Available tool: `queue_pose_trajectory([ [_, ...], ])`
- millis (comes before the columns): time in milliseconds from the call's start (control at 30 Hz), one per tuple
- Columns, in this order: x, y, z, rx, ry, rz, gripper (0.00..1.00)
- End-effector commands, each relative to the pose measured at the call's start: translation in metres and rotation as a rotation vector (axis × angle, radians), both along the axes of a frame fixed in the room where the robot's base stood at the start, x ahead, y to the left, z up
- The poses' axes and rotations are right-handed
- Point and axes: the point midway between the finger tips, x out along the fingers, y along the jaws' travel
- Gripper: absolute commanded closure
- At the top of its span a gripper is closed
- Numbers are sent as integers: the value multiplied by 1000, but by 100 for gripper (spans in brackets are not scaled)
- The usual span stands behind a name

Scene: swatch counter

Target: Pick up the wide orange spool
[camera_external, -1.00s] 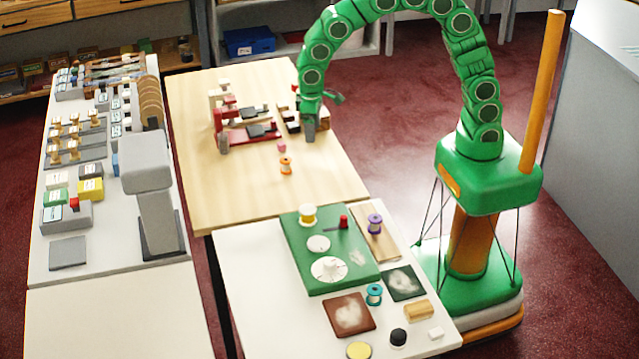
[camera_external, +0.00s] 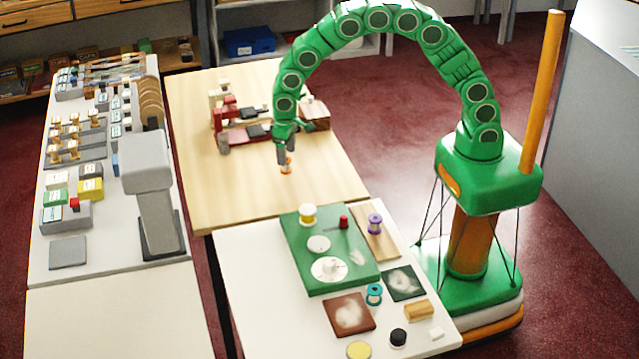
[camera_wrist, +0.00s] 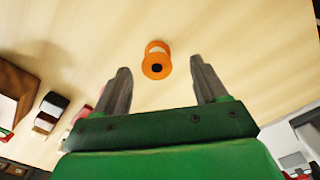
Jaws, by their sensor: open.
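The orange spool (camera_external: 286,171) stands upright on the wooden table, its upper part partly covered by my gripper in the external view. My gripper (camera_external: 286,153) is right over the spool. Its two grey fingers (camera_wrist: 159,68) are spread apart with nothing between them but the view of the spool and table. Whether a finger touches the spool cannot be told.
Red and dark devices (camera_external: 240,125) and a brown wooden block (camera_external: 315,115) stand behind my gripper on the wooden table (camera_external: 220,195). The wooden table's front part is clear.

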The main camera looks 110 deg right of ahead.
Motion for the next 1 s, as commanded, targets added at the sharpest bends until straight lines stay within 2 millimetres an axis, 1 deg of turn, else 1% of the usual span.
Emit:
queue_pose_trajectory([
  [167,-1,-3,-15,0,0,0,28],
  [300,-2,-5,-35,1,3,0,28],
  [400,-2,-5,-46,1,3,0,28],
  [500,-1,-5,-51,0,0,0,28],
  [667,-1,-5,-50,-1,-1,0,28],
  [700,-1,-5,-50,0,-1,0,30],
  [767,-1,-5,-50,-1,-1,0,39],
  [1000,0,-5,-50,0,-1,0,76],
])
